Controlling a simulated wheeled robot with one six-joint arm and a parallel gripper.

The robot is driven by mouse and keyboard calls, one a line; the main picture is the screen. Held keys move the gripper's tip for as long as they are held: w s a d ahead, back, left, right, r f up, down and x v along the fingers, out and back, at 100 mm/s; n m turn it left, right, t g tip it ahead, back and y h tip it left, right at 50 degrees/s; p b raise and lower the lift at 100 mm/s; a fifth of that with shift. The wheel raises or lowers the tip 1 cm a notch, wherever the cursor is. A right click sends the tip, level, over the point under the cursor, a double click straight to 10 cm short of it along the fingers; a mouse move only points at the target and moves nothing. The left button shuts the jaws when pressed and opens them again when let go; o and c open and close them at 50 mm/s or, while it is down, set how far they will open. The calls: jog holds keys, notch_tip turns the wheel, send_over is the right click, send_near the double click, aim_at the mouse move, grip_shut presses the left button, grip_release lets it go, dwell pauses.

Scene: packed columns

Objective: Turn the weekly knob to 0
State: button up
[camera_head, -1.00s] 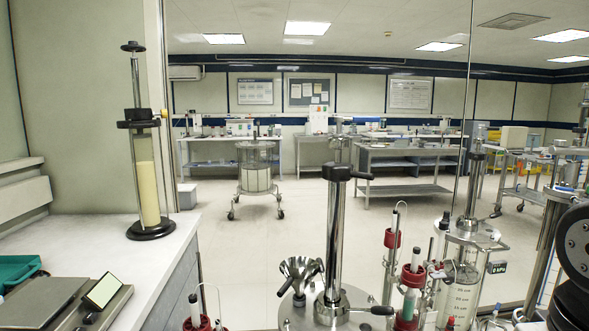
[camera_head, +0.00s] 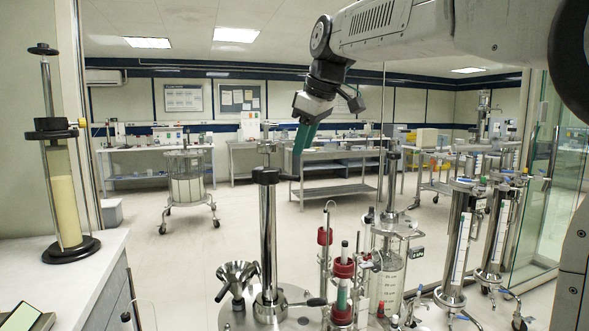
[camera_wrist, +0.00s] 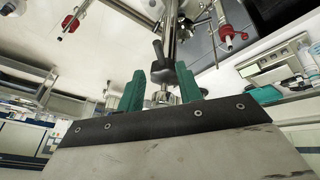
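I cannot make out a knob marked weekly, or a 0 mark, in either view. My gripper (camera_head: 304,138) hangs from my arm near the middle of the head view, with its green fingers pointing down. In the wrist view my gripper (camera_wrist: 160,88) has its two green fingers apart with nothing held between them. The steel post (camera_head: 268,230) with a black clamp and side handle stands left of my gripper in the head view. The clamp (camera_wrist: 162,68) shows beyond the fingers in the wrist view, apart from them.
A funnel cluster (camera_head: 238,278) and red-capped tubes (camera_head: 343,288) stand around the post. A glass vessel (camera_head: 388,272) and steel columns (camera_head: 455,245) are to the right. A yellow-filled column (camera_head: 64,205) stands on the left bench (camera_head: 85,285). A wheeled tank (camera_head: 187,182) is behind on open floor.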

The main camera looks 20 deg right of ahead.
aim_at(295, 177)
jog(key=x, duration=0.7)
jog(key=shift+w+f, duration=0.2)
jog(key=shift+w, duration=0.1)
grip_shut()
